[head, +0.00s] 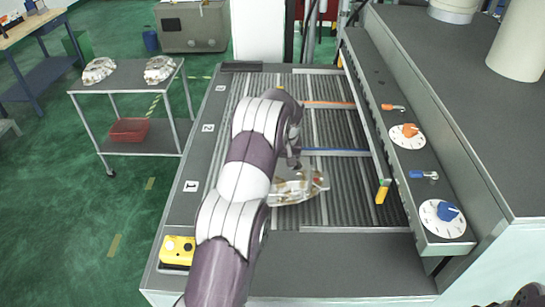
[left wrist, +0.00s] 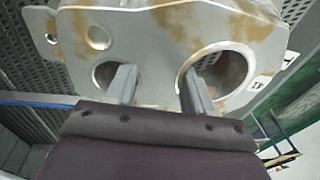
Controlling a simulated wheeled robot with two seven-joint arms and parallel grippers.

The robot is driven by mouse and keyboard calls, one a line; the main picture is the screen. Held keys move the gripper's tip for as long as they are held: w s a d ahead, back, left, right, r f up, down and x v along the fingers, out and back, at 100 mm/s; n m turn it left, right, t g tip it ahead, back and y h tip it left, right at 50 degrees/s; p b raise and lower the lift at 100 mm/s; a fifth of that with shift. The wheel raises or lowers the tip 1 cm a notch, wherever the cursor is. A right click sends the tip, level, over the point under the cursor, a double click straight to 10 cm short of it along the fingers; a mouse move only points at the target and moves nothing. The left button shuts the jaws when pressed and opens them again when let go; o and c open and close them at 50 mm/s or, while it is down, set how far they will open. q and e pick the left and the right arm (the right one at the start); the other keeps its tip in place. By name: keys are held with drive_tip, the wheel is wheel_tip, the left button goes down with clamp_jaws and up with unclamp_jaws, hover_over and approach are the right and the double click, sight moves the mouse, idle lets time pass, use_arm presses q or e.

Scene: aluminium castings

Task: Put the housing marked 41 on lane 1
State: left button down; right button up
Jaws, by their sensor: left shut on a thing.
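A tan-stained grey metal housing (head: 298,187) is at the front of the ribbed bed, beside the plate marked 1 and on the near side of the blue divider. My left gripper (head: 294,160) is above it, partly hidden by my arm. In the left wrist view the housing (left wrist: 150,45) fills the top, and the left gripper (left wrist: 160,88) is shut on it, its two fingers at its round openings. A small white mark shows on its right side, too small to read. I cannot tell whether the housing touches the bed. My right gripper is not in view.
Blue (head: 335,152) and orange (head: 330,104) dividers cross the ribbed bed. A raised panel with dials (head: 443,218) runs along its right side. A cart (head: 125,77) at the left carries two more castings (head: 98,70). A yellow button box (head: 178,250) sits at the front left.

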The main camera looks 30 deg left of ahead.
sight(281, 167)
use_arm(q)
wheel_tip(281, 167, down, 3)
drive_tip(key=shift+w+f+p, duration=0.1)
drive_tip(key=shift+p, duration=0.8)
drive_tip(key=shift+c, duration=2.1)
unclamp_jaws()
drive_tip(key=shift+s+f, duration=0.15)
drive_tip(key=shift+s, duration=0.05)
